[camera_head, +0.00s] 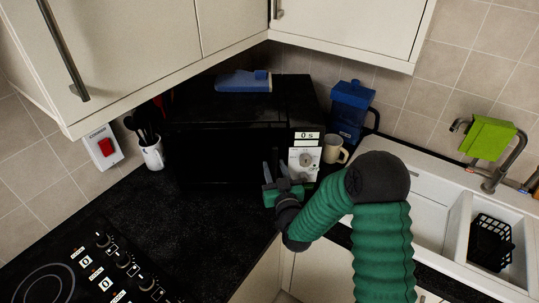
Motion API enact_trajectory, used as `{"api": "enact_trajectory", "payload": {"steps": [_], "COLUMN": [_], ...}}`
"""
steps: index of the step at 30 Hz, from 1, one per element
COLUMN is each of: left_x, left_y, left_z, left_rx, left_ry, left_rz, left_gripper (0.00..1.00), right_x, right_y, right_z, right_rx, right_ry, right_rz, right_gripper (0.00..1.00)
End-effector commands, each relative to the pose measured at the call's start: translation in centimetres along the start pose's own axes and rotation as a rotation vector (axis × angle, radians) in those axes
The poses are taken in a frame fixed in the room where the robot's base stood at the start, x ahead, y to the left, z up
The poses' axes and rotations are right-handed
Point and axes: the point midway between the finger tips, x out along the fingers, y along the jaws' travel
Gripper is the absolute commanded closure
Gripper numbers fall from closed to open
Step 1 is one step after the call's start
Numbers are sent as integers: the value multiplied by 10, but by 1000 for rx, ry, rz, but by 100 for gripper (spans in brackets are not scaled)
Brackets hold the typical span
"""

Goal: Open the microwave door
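The black microwave (222,145) stands on the dark worktop in the corner, under the cupboards. Its front is dark, and the door looks shut; its handle is hard to make out. The control panel (304,158) with a pale dial and a small display is at the right of its front. My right gripper (276,170) is in front of the microwave, just left of the panel, by the right side of the door. Its two grey fingers look apart, with nothing visible between them. I cannot tell whether they touch the door. My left gripper is not in view.
A blue item (243,82) lies on the microwave. A blue container (350,108) and beige mug (334,150) stand to its right, a utensil pot (152,153) to its left. The hob (75,272) is front left, the sink (425,205) right. Worktop before the microwave is clear.

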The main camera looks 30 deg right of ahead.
Motion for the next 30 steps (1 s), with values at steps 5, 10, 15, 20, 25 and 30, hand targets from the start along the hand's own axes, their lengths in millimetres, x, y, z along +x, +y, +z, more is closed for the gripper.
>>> {"api": "enact_trajectory", "payload": {"steps": [5, 10, 15, 20, 25, 30], "left_x": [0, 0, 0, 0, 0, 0], "left_y": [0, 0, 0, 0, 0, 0], "left_z": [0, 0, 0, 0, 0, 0], "left_rx": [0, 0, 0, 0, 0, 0], "left_ry": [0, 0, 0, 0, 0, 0], "left_rz": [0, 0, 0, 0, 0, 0], "left_gripper": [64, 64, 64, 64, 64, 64], "right_x": [0, 1, 1, 1, 1, 1], "right_y": [-1, -3, -1, -2, -1, 0], "right_z": [-1, 0, 1, 1, 1, 2], "right_rx": [0, -2, 0, 1, 1, 1], "right_ry": [-1, -2, -3, -3, -4, -5], "right_rz": [1, 0, 0, -3, 0, 1], "right_gripper": [63, 70, 92, 100, 100, 100]}}
